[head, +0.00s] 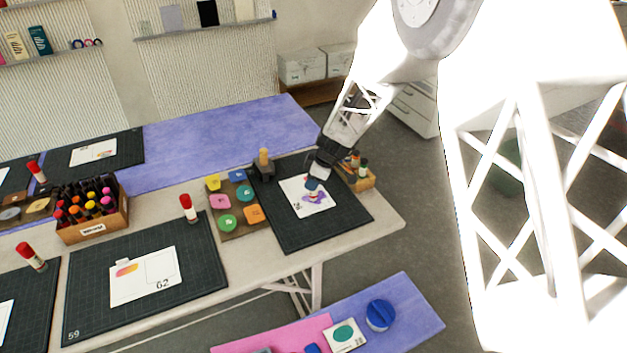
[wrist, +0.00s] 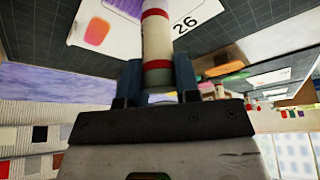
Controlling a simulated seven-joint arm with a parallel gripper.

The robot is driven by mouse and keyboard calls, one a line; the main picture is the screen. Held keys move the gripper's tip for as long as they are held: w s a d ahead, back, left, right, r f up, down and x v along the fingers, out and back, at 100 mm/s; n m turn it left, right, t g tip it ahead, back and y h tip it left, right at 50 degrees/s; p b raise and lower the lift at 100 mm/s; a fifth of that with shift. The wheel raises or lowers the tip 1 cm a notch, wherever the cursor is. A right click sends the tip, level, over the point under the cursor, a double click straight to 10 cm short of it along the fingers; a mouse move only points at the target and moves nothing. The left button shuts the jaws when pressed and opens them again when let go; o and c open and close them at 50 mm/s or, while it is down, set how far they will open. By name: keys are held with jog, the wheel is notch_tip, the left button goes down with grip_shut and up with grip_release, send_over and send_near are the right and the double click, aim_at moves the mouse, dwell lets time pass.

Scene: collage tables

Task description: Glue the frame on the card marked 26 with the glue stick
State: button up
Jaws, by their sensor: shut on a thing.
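The card marked 26 (wrist: 196,24) lies on a dark cutting mat under my gripper; it also shows in the head view (head: 291,187). It carries an orange printed shape (wrist: 97,32) and a purple streaked patch (wrist: 124,7). In the head view the purple patch (head: 318,197) is partly hidden by my gripper. My gripper (wrist: 158,82) is shut on the glue stick (wrist: 157,40), white with red bands, held over the card. The glue stick's far end is out of the wrist view, so I cannot tell whether it touches the card. The frame's outline is not clear.
A tray of coloured round and square pieces (head: 238,227) and a dark stamp with a wooden knob (head: 263,168) stand left of the mat. A small wooden box (head: 362,184) is at its right. Card 62 (head: 130,290) lies on another mat, with a red-capped glue stick (head: 187,207) nearby.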

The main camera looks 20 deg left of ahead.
jog(key=shift+s+a+f, duration=0.1)
jog(key=shift+s, duration=0.15)
jog(key=shift+s+a, duration=0.35)
jog(key=shift+s+a, duration=0.1)
dwell(0.5)
jog(key=shift+s+a+r, duration=0.2)
jog(key=shift+s+a, duration=0.25)
jog(key=shift+a, duration=0.05)
jog(key=shift+s+d, duration=0.15)
dwell(0.3)
jog(key=shift+s+d+f, duration=0.1)
jog(key=shift+s+d, duration=0.1)
jog(key=shift+s+d, duration=0.15)
dwell(0.4)
